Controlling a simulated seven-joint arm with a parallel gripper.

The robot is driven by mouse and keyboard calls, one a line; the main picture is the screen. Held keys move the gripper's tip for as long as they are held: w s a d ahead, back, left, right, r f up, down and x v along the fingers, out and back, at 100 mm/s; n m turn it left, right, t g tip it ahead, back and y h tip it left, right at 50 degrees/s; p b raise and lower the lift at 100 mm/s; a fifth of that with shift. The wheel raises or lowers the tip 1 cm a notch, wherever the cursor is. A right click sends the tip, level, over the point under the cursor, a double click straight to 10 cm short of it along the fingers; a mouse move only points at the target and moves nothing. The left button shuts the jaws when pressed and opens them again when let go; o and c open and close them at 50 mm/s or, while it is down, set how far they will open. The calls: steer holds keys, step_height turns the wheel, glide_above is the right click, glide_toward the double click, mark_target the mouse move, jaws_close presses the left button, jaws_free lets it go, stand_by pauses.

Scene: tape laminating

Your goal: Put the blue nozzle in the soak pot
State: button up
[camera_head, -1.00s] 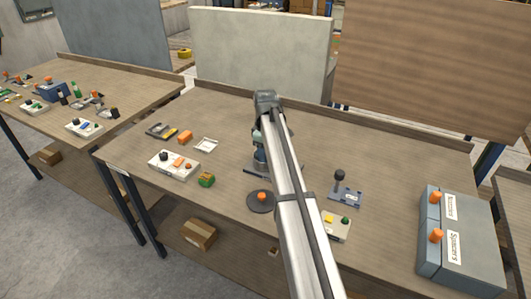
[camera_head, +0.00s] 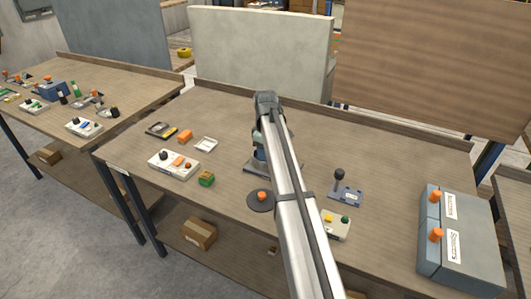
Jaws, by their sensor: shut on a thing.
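My arm reaches from the bottom edge up to the middle of the bench, and its links cover what lies behind them. My gripper is hidden behind the arm, so neither its fingers nor anything in them shows. I cannot make out a blue nozzle on the near bench. I cannot pick out a soak pot for certain either. A grey-blue upright device (camera_head: 257,165) on a flat base stands just left of the arm, partly covered by it. A dark round disc (camera_head: 259,205) with an orange knob lies in front of it.
A white control box (camera_head: 174,165), a green block (camera_head: 206,179) and a white tray (camera_head: 205,144) lie left. A blue-grey fixture (camera_head: 346,195) and small button box (camera_head: 335,228) lie right of the arm. Bench (camera_head: 420,185) is clear behind the fixture.

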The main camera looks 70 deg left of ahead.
steer(key=shift+f, duration=0.4)
stand_by(0.3)
steer(key=o, duration=1.2)
step_height(320, 180, up, 14)
steer(key=shift+f, duration=0.1)
